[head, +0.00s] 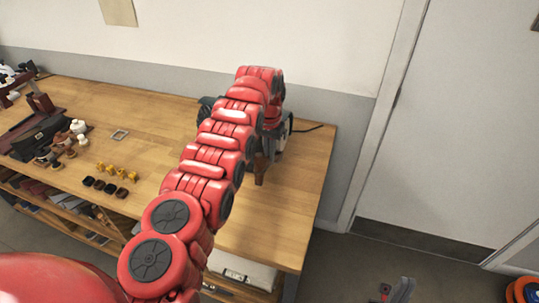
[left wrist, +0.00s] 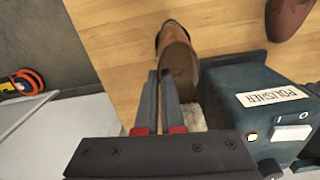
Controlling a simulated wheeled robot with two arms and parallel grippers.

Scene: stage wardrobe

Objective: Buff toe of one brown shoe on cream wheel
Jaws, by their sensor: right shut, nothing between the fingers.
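In the left wrist view one brown shoe (left wrist: 178,45) has its heel end up in the picture. My left gripper (left wrist: 159,74) is shut on the shoe's side wall. The shoe's toe is hidden behind the fingers, beside the cream wheel (left wrist: 192,117); I cannot tell whether they touch. The wheel belongs to the dark polisher (left wrist: 238,90). A second brown shoe (left wrist: 287,16) shows at the top right edge. In the head view my left arm covers most of the polisher (head: 284,133), and brown shoe leather (head: 261,168) shows beside it. My right gripper (head: 396,291) is shut and empty at the bottom edge.
The wooden bench (head: 285,225) is clear at its front right. To the left lie several yellow pieces (head: 117,171), dark pieces (head: 105,187), small jars (head: 77,127) and a black case (head: 38,137). A wall stands behind the bench, a door (head: 450,130) to the right.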

